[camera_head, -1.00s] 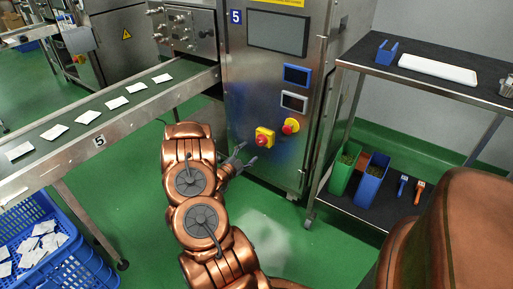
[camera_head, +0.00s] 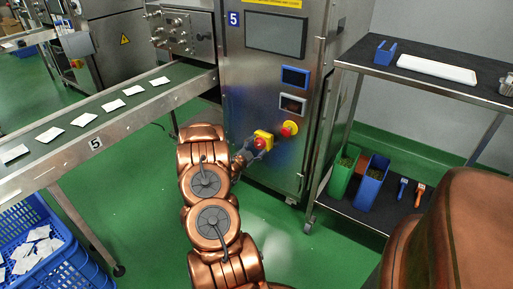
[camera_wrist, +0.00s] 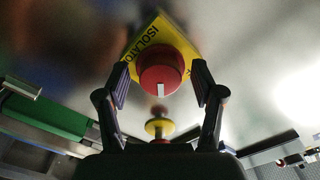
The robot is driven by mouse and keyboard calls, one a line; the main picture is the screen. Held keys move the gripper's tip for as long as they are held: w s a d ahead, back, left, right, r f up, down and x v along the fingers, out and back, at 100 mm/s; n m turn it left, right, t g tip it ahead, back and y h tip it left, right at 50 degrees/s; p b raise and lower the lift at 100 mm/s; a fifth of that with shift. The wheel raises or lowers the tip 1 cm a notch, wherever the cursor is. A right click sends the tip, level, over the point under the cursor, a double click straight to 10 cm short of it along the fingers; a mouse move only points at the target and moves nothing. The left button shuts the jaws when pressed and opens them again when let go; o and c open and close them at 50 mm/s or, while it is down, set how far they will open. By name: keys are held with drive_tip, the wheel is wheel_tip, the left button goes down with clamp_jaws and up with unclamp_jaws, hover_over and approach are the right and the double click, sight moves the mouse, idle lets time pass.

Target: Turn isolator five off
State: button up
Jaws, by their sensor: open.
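The isolator is a round red knob (camera_head: 260,143) on a yellow plate (camera_head: 265,134), low on the front of the steel machine marked with a blue 5 label (camera_head: 234,18). In the wrist view the red knob (camera_wrist: 160,73) has a white mark at its lower edge in the picture, and the yellow plate (camera_wrist: 150,38) reads "ISOLATO", the rest hidden. My gripper (camera_wrist: 160,80) is open, with one dark finger on each side of the knob and a visible gap to each. In the head view my gripper (camera_head: 250,152) is close to the knob, its tips partly hard to make out.
A red button on a yellow base (camera_head: 289,129) sits just right of the isolator. A shelf trolley (camera_head: 345,66) stands to the right. A conveyor (camera_head: 130,108) with several white teabags runs on the left. Green floor is open in front.

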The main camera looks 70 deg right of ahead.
drive_tip(key=c, duration=1.1)
drive_tip(key=shift+c, duration=0.2)
